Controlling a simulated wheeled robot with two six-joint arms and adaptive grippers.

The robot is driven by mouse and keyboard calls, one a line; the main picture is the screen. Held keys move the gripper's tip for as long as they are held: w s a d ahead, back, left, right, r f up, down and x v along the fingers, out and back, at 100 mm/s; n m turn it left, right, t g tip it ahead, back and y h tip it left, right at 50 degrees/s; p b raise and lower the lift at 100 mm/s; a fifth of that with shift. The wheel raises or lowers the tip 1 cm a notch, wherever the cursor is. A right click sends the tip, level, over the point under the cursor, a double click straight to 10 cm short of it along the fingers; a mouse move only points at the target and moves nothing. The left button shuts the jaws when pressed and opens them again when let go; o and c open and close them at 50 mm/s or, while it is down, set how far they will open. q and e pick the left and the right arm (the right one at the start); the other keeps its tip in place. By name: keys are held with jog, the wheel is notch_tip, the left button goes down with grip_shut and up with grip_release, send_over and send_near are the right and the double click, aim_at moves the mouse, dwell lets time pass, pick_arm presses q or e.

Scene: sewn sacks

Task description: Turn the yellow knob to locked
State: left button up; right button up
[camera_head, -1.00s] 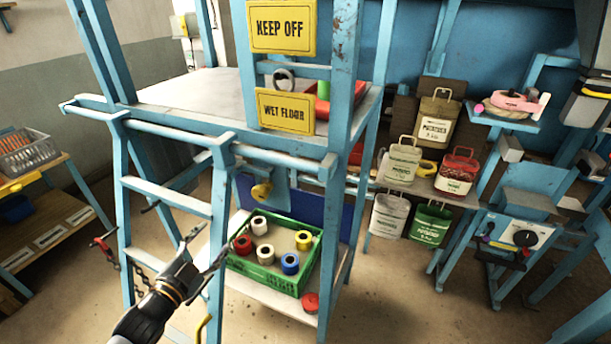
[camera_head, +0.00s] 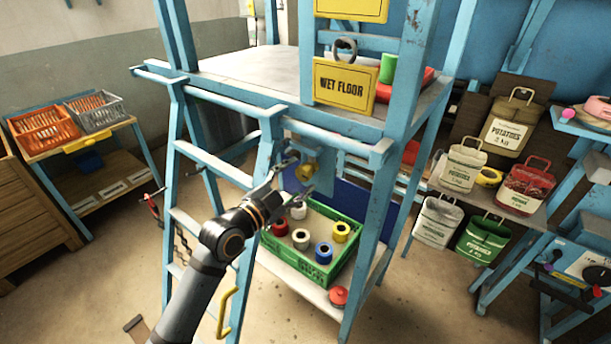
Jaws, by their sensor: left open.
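The yellow knob (camera_head: 305,172) sits on a blue plate under the platform of the blue stand, behind the ladder rails. My left gripper (camera_head: 297,176) is open, its two fingers spread just in front of the knob, one above and one below it in the picture. I cannot tell whether a finger touches the knob. The knob is partly hidden by the gripper, and its pointing direction and any locked mark cannot be made out. My right gripper is out of view.
A green crate (camera_head: 318,268) with several coloured rolls stands on the shelf below the knob. The blue ladder (camera_head: 262,160) is close beside my left arm. Yellow signs (camera_head: 344,84) hang above. Potato sacks (camera_head: 516,120) hang at right. Open floor lies at left.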

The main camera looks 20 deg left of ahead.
aim_at(301, 175)
pick_arm(q)
jog(key=shift+r+x, duration=0.25)
jog(key=shift+x, duration=0.85)
jog(key=shift+w+d+f+p, duration=0.2)
jog(key=shift+w+p, duration=0.1)
jog(key=shift+w, duration=0.15)
jog(key=shift+c, duration=0.5)
jog(key=shift+s, duration=0.1)
jog(key=shift+c, duration=1.1)
jog(key=c, duration=0.9)
